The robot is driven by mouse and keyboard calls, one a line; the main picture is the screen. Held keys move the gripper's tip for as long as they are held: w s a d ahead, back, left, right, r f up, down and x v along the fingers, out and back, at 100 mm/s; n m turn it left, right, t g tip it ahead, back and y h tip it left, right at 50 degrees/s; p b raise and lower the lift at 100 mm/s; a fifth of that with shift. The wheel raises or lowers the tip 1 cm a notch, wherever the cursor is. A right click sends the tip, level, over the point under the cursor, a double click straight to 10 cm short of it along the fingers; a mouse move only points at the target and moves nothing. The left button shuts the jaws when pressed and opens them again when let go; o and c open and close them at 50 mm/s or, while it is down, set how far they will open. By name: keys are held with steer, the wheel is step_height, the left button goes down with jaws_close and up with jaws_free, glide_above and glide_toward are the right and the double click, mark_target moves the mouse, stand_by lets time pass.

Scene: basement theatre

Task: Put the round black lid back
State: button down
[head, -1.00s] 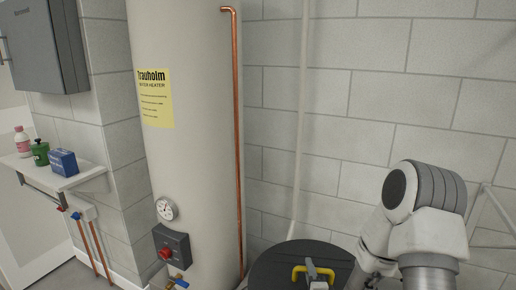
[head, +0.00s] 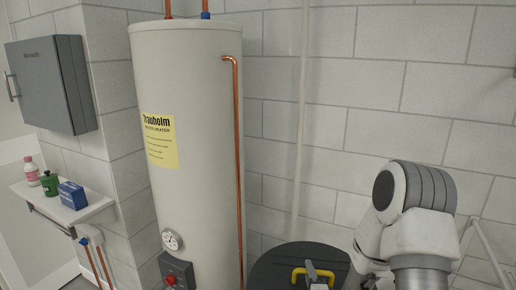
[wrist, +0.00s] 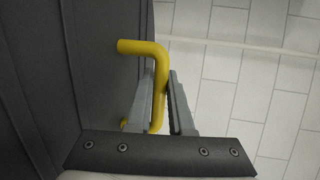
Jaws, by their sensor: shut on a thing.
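The round black lid (head: 275,264) is at the bottom of the head view, right of the water heater, its lower part cut off by the frame edge. A yellow bent handle (head: 299,272) stands on it. My gripper (head: 311,272) is shut on that handle. In the wrist view, both fingers (wrist: 163,88) press on the yellow handle (wrist: 158,62) from its two sides. The lid's dark face (wrist: 105,60) fills the left of that view. What lies under the lid is hidden.
A tall cream water heater (head: 200,110) with a copper pipe (head: 237,150) stands left of the lid. A pale block wall (head: 380,110) with a thin white pipe (head: 301,120) is behind. A shelf (head: 70,210) with bottles and a blue box is at far left.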

step_height(320, 180, up, 9)
steer(key=p, duration=0.8)
steer(key=shift+r, duration=0.1)
steer(key=shift+a, duration=0.15)
